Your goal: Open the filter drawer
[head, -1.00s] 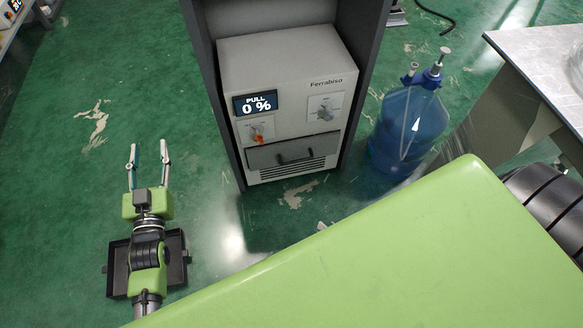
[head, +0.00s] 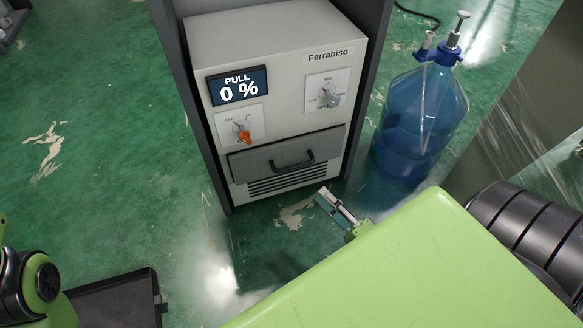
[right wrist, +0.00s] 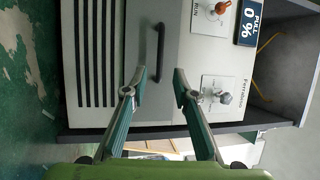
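The filter drawer (head: 262,158) is a grey panel low on the front of the white Ferrabiso machine (head: 275,40). It looks shut. Its dark bar handle (head: 293,164) also shows in the right wrist view (right wrist: 159,55), where the picture is turned sideways. My right gripper (right wrist: 160,73) is open and empty, with its fingertips to either side of the handle's line and seemingly short of it. In the head view, part of the right gripper (head: 335,207) shows below the drawer's right end, partly hidden by my green body. My left gripper's fingers are out of view.
The machine sits in a dark grey frame (head: 180,100). Its display (head: 238,87) reads PULL 0 %. An orange-handled knob (head: 243,135) and a grey knob (head: 328,95) are above the drawer. A blue bottle (head: 420,115) stands close on the right. A black tray (head: 115,300) lies lower left.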

